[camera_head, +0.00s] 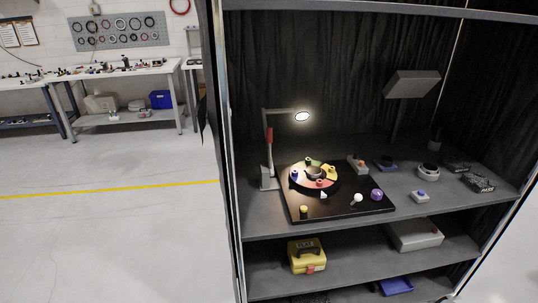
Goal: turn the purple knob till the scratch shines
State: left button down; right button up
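The purple knob (377,194) sits near the right front corner of a black board (347,211) on the cabinet's upper shelf. On the board is a round disc (297,177) with several coloured parts around a dark centre. A white ball-like knob (358,197) stands just left of the purple knob. A yellow-topped dark knob (304,212) is at the board's front left. A lit lamp (302,117) on an arm hangs above the disc. I cannot make out a scratch at this size. Neither of my grippers shows in the view.
The dark cabinet has side posts and a lower shelf with a yellow case (307,256) and a grey box (415,235). A tilted grey panel (411,84) stands behind. Open floor lies left.

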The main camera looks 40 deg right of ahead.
aim_at(377, 194)
jog(key=z, duration=1.7)
